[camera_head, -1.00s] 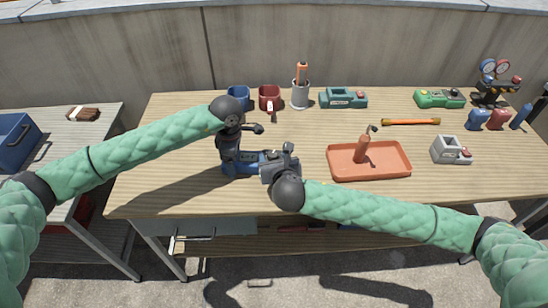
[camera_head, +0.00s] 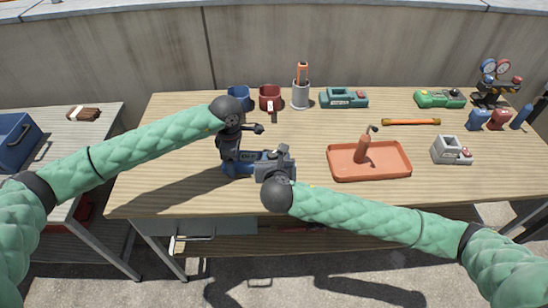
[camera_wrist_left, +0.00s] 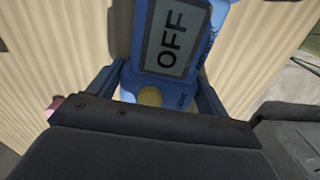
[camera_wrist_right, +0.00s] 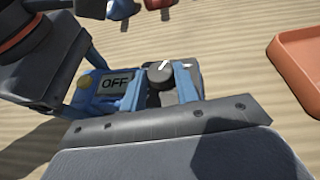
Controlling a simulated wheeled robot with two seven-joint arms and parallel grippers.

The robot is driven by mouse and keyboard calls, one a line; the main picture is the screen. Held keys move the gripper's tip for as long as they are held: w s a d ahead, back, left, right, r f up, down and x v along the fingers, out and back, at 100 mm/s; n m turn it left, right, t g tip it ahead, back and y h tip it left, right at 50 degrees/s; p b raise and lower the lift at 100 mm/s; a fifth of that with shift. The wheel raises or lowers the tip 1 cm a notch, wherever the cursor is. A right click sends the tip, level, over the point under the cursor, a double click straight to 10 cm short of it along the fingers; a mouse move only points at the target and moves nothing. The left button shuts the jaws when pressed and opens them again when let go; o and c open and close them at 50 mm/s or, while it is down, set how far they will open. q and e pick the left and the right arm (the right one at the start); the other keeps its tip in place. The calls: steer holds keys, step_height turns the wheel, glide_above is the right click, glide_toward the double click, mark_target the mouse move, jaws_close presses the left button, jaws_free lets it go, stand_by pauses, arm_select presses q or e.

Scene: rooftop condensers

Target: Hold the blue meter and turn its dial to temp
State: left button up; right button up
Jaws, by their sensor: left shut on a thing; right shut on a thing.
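The blue meter (camera_head: 244,169) lies at the front left of the workbench, largely covered by both grippers in the head view. My left gripper (camera_wrist_left: 157,92) is shut on the meter's body. The meter's grey display (camera_wrist_left: 175,42) reads OFF, and it also shows in the right wrist view (camera_wrist_right: 114,83). The dark round dial (camera_wrist_right: 159,72) has a white pointer mark, which slants up and right in that view. My right gripper (camera_wrist_right: 163,86) is shut on the dial, with blue fingers on both sides of it. The dial's position labels cannot be read there.
Bare wood lies between the meter and the tray.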

steer(key=m+h, duration=0.3)
steer(key=shift+a+g+h, duration=0.3)
steer(key=shift+a, duration=0.1)
steer(key=shift+w+a+m+g+h, duration=0.1)
steer(key=shift+m+g+h, duration=0.25)
steer(key=shift+m+h, duration=0.45)
steer(key=shift+w+a+m+g+h, duration=0.1)
steer(key=shift+m+g+h, duration=0.25)
steer(key=shift+m+h, duration=0.45)
steer(key=o, duration=1)
steer(key=shift+c, duration=0.2)
steer(key=shift+s, duration=0.15)
steer(key=v, duration=1.1)
steer(key=shift+s+a, duration=0.25)
steer(key=shift+a, duration=0.1)
steer(key=shift+r, duration=0.15)
arm_select(q)
steer(key=o, duration=1.3)
